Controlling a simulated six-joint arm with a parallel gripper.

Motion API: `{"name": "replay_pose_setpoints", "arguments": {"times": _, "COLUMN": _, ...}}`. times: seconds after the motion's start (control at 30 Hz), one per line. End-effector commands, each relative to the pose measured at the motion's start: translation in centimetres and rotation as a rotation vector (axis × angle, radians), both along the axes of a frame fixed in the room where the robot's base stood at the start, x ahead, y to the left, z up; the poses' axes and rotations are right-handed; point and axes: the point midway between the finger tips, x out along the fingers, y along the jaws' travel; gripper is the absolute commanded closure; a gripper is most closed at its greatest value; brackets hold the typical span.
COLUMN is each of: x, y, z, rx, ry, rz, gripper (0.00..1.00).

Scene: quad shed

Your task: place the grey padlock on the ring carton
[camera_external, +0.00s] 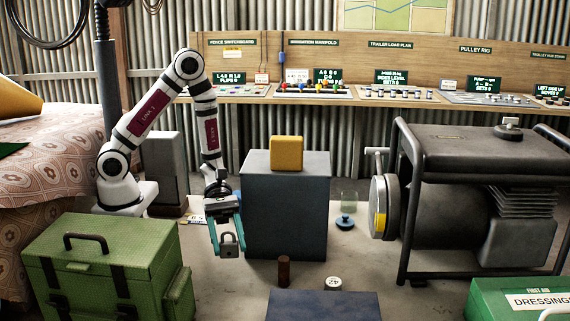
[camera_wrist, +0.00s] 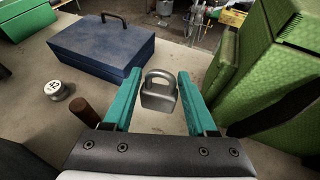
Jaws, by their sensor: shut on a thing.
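The grey padlock (camera_external: 229,250), with its shackle upward, is between the teal fingers of my gripper (camera_external: 228,240), which is shut on it. They hang in front of the left side of a tall dark blue-grey box. In the wrist view the padlock (camera_wrist: 158,102) sits between the two fingers (camera_wrist: 159,75), clear of the surfaces around it. No ring carton label is readable, so I cannot tell which box it is. The tall box (camera_external: 287,215) carries a yellow block (camera_external: 286,153) on top.
A green toolbox (camera_external: 105,270) stands left of my gripper. A brown cylinder (camera_external: 284,271), a round weight (camera_external: 333,284) and a low blue case (camera_external: 323,306) lie at the front. A blue-lidded item (camera_external: 345,222) and a generator (camera_external: 455,200) stand to the right.

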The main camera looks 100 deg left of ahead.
Motion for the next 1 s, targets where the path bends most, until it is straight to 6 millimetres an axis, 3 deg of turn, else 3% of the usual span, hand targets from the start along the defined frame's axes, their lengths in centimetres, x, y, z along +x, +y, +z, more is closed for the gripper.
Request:
{"name": "replay_pose_setpoints", "arguments": {"times": 0.07, "x": 0.1, "y": 0.0, "z": 1.6, "rx": 0.004, "ry": -0.009, "rz": -0.002, "gripper": 1.00}}
{"name": "replay_pose_setpoints", "arguments": {"times": 0.17, "x": 0.1, "y": 0.0, "z": 5.4, "rx": 0.007, "ry": -0.016, "rz": -0.001, "gripper": 1.00}}
{"name": "replay_pose_setpoints", "arguments": {"times": 0.4, "x": 0.0, "y": 0.0, "z": 17.4, "rx": 0.010, "ry": -0.020, "rz": -0.005, "gripper": 1.00}}
{"name": "replay_pose_setpoints", "arguments": {"times": 0.53, "x": 0.0, "y": 0.0, "z": 22.3, "rx": 0.008, "ry": -0.015, "rz": -0.003, "gripper": 1.00}}
{"name": "replay_pose_setpoints", "arguments": {"times": 0.83, "x": 0.0, "y": 0.0, "z": 29.3, "rx": 0.003, "ry": -0.008, "rz": -0.003, "gripper": 1.00}}
{"name": "replay_pose_setpoints", "arguments": {"times": 1.0, "x": 1.7, "y": 1.8, "z": 30.2, "rx": 0.002, "ry": 0.001, "rz": 0.057, "gripper": 1.00}}
